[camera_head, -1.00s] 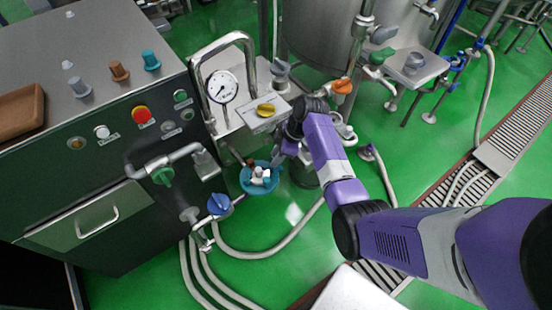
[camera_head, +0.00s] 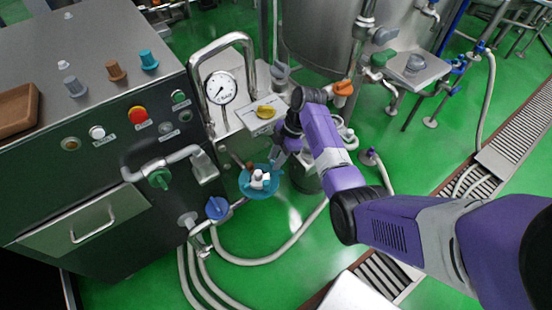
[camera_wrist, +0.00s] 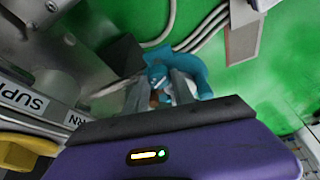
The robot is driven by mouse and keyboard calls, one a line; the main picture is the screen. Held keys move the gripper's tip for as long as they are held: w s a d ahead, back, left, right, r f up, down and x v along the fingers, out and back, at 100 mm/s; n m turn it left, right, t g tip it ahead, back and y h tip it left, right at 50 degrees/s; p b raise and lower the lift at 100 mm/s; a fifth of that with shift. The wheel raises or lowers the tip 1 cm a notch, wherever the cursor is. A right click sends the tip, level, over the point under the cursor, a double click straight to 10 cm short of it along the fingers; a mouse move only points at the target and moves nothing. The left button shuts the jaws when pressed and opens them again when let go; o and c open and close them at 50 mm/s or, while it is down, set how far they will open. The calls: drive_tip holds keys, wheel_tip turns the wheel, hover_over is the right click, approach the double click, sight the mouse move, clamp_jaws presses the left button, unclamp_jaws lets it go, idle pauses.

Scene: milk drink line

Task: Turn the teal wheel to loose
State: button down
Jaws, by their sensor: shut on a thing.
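The teal wheel (camera_head: 246,185) is low beside the metal cabinet, just below the gauge stand, with a pale hub in its middle. My gripper (camera_head: 274,163) reaches down to its upper right rim. In the wrist view the teal wheel (camera_wrist: 192,62) lies beyond and between the two grey fingers. My gripper (camera_wrist: 162,92) is shut on a teal part of the wheel there. The fingers and my purple wrist hide part of the wheel, and its exact turned angle cannot be told.
A round gauge (camera_head: 221,87) and a yellow handle (camera_head: 265,112) stand just above the wheel. A blue valve handle (camera_head: 217,208) is at its lower left. Pale hoses (camera_head: 270,258) run below on the green floor. The steel tank (camera_head: 320,40) stands behind my arm.

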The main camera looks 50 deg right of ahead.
drive_tip(key=c, duration=1.1)
unclamp_jaws()
drive_tip(key=shift+o, duration=0.2)
drive_tip(key=v, duration=0.7)
drive_tip(key=shift+r, duration=0.4)
drive_tip(key=shift+s+d, duration=0.1)
